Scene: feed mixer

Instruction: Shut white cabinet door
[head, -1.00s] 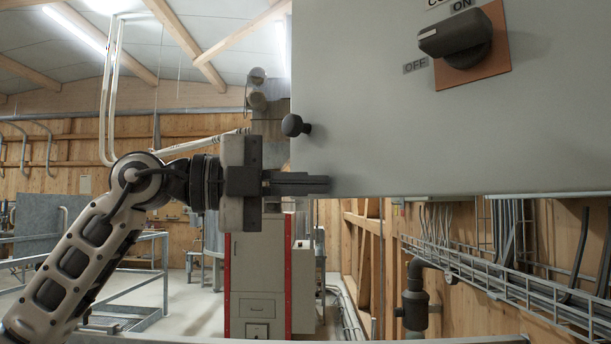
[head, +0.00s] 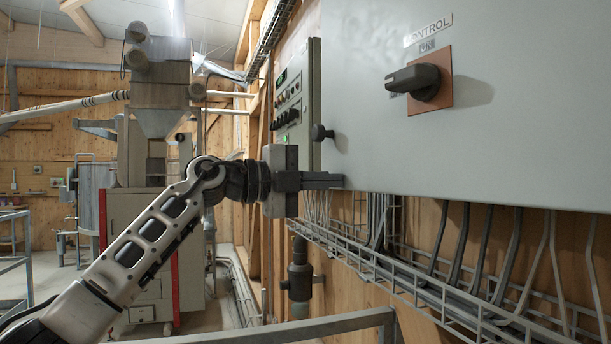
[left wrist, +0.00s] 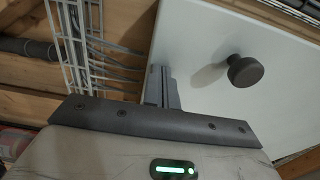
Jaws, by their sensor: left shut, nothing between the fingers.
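The white cabinet door (head: 500,130) is the large pale panel at the right of the head view, with a black rotary switch (head: 415,82) on an orange plate. A round black knob (head: 321,132) sits near its left edge; the knob also shows in the left wrist view (left wrist: 244,70). My left gripper (head: 338,180) is shut and empty at the door's lower left corner, below the knob. In the left wrist view its fingers (left wrist: 161,88) lie along the door's edge; I cannot tell whether they touch. How far the door stands ajar is unclear. My right gripper is not in view.
A control panel (head: 290,105) with buttons is on the wall left of the door. A wire cable tray (head: 400,275) and cables run below it. A grey rail (head: 330,325) crosses the lower front. A machine with a hopper (head: 160,90) stands at back left.

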